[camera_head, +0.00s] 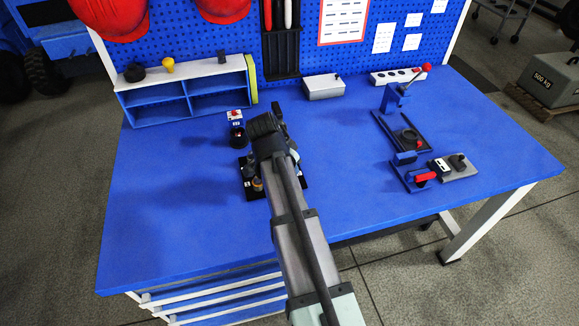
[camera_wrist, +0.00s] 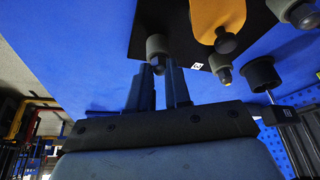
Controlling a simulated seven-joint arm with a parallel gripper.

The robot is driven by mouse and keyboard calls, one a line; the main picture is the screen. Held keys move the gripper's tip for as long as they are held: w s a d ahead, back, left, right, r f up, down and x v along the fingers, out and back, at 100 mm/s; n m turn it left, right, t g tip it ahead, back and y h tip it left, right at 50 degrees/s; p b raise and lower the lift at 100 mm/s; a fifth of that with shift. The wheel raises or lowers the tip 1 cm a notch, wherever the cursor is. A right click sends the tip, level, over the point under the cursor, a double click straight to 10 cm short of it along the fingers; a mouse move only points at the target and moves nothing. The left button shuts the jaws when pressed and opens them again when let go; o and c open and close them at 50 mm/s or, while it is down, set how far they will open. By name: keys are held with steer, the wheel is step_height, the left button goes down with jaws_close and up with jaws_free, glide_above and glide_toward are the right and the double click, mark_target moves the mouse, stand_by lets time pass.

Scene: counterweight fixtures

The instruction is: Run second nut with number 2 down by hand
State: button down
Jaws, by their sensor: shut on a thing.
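In the wrist view a black plate (camera_wrist: 190,12) carries several grey cylindrical nuts with stud ends showing and an orange-yellow plate with a dark knob. My gripper (camera_wrist: 159,68) has its two blue fingers on one grey nut (camera_wrist: 157,46) at the plate's edge, around its stud end. A small white tag (camera_wrist: 196,66) sits near that nut; its number is too small to read surely. Another grey nut (camera_wrist: 220,65) stands to the right, apart from the fingers. In the head view my arm covers most of the black plate (camera_head: 246,186) and hides the fingertips.
A black round cup (camera_head: 238,137) stands just behind the plate; it also shows in the wrist view (camera_wrist: 262,73). A blue shelf (camera_head: 188,98) and a grey box (camera_head: 323,88) stand at the back. Clamp fixtures (camera_head: 402,135) stand to the right. The left of the table is clear.

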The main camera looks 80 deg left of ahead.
steer(key=c, duration=1.1)
jaws_free()
steer(key=shift+o, duration=0.2)
steer(key=shift+r, duration=0.1)
steer(key=v, duration=1.3)
steer(key=shift+r, duration=0.25)
steer(key=shift+s+d, duration=0.1)
